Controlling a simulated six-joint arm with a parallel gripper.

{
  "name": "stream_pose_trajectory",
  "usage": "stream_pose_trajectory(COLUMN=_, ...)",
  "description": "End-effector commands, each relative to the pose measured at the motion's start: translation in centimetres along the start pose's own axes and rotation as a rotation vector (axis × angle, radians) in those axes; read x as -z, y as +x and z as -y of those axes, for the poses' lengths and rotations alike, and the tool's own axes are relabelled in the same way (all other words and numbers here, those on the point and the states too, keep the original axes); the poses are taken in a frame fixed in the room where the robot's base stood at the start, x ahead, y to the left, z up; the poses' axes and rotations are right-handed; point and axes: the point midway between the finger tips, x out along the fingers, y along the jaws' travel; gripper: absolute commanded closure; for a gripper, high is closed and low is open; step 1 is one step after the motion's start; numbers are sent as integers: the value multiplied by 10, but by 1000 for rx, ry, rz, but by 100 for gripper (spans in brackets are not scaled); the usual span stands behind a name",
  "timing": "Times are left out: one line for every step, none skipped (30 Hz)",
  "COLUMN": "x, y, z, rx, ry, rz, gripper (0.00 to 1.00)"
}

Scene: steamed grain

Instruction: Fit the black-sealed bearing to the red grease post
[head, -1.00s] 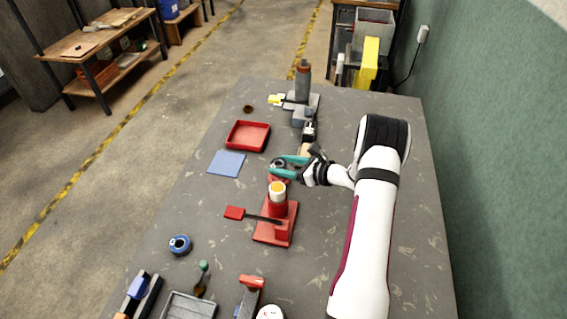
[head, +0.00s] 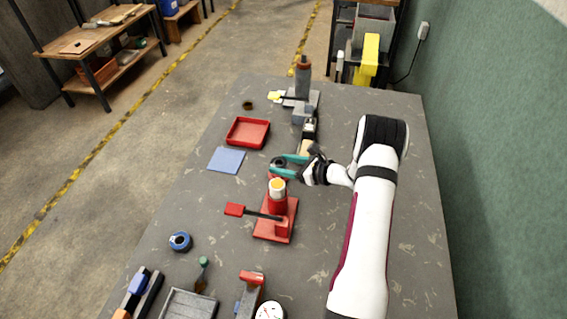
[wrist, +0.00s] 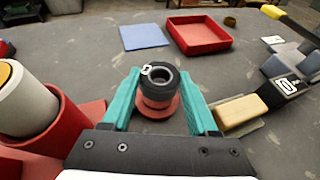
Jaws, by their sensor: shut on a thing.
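The black-sealed bearing (wrist: 174,88) is a dark ring between the teal fingers of my gripper (wrist: 163,92). My gripper is shut on it, and in the head view my gripper (head: 286,164) is just behind the red grease post. A round red piece (wrist: 157,109) shows under the bearing in the wrist view; I cannot tell whether they touch. The red grease post (head: 277,205) stands upright on a red base (head: 290,222), with a pale cylinder and an orange top. In the wrist view the post (wrist: 52,118) is at the left, apart from the bearing.
A red lever (head: 235,210) sticks out left of the post. A red tray (head: 247,133) and blue mat (head: 226,160) lie behind. A grey post (head: 303,82) stands at the back. A wood-handled tool (wrist: 240,110) lies right of my fingers.

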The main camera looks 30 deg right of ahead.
Motion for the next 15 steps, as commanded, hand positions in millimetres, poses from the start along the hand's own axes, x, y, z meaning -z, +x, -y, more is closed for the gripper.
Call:
stream_pose_trajectory(x=0, y=0, z=0, rx=0, ry=0, rz=0, gripper=100)
stream_pose_trajectory(x=1, y=0, z=0, rx=0, ry=0, rz=0, gripper=100)
stream_pose_trajectory(x=2, y=1, z=0, rx=0, ry=0, rz=0, gripper=100)
stream_pose_trajectory(x=2, y=1, z=0, rx=0, ry=0, rz=0, gripper=100)
stream_pose_trajectory(x=2, y=1, z=0, rx=0, ry=0, rz=0, gripper=100)
stream_pose_trajectory(x=3, y=1, z=0, rx=0, ry=0, rz=0, gripper=100)
stream_pose_trajectory(x=3, y=1, z=0, rx=0, ry=0, rz=0, gripper=100)
stream_pose_trajectory(x=4, y=2, z=0, rx=0, ry=0, rz=0, gripper=100)
stream_pose_trajectory(x=4, y=2, z=0, rx=0, ry=0, rz=0, gripper=100)
stream_pose_trajectory(x=5, y=2, z=0, rx=0, ry=1, rz=0, gripper=100)
stream_pose_trajectory(x=5, y=2, z=0, rx=0, ry=1, rz=0, gripper=100)
stream_pose_trajectory(x=6, y=2, z=0, rx=0, ry=1, rz=0, gripper=100)
stream_pose_trajectory(x=6, y=3, z=0, rx=0, ry=1, rz=0, gripper=100)
stream_pose_trajectory(x=7, y=3, z=0, rx=0, ry=1, rz=0, gripper=100)
stream_pose_trajectory(x=7, y=3, z=0, rx=0, ry=1, rz=0, gripper=100)
